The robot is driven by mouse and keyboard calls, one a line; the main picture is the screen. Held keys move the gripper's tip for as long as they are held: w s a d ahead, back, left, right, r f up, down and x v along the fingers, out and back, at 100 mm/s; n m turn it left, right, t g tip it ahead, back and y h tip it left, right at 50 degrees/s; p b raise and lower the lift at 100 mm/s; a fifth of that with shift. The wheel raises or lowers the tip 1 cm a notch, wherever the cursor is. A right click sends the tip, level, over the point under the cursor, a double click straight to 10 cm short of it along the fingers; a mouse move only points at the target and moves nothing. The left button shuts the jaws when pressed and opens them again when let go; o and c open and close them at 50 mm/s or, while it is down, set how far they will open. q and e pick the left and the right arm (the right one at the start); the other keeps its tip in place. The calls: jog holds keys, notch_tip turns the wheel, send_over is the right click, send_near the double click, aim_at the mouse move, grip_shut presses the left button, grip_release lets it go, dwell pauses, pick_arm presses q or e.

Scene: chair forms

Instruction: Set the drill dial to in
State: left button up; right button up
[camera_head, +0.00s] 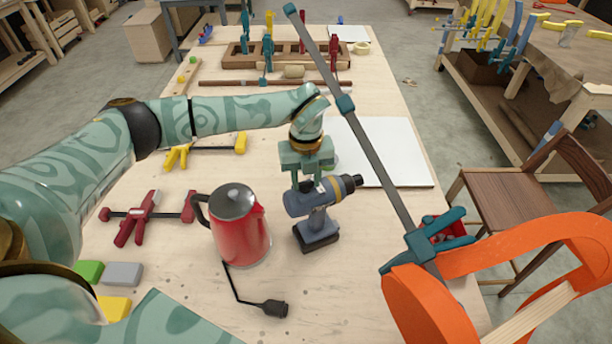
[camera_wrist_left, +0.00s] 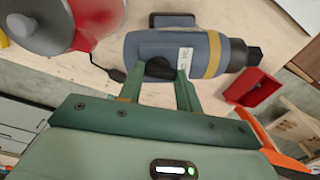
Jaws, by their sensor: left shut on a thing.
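The grey-blue drill (camera_head: 318,203) with a yellow band stands upright on its dark battery base on the workbench. My left gripper (camera_head: 307,184) reaches down to the rear top of the drill body. In the left wrist view the drill (camera_wrist_left: 205,52) lies across the top, with its dark chuck to the right. There my left gripper (camera_wrist_left: 160,78) is shut on a small dark part on the drill's body, which looks like the drill dial (camera_wrist_left: 160,68). The fingers partly hide it, and its setting cannot be read. A small white label sits beside it. My right gripper is not in view.
A red kettle (camera_head: 238,226) stands close left of the drill, its cord in front. A long bar clamp (camera_head: 375,150) slants past on the right, near an orange curved form (camera_head: 410,300). A white sheet (camera_head: 390,150) lies behind the drill. Red clamps (camera_head: 147,214) lie left.

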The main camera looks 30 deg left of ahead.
aim_at(306, 183)
pick_arm(q)
jog(key=m+p, duration=0.1)
jog(key=m, duration=0.3)
jog(key=shift+m, duration=0.3)
dwell(0.3)
jog(key=o, duration=1)
notch_tip(306, 183, up, 16)
jog(key=shift+r+b, duration=0.2)
jog(key=shift+b, duration=0.75)
jog(key=shift+f, duration=0.1)
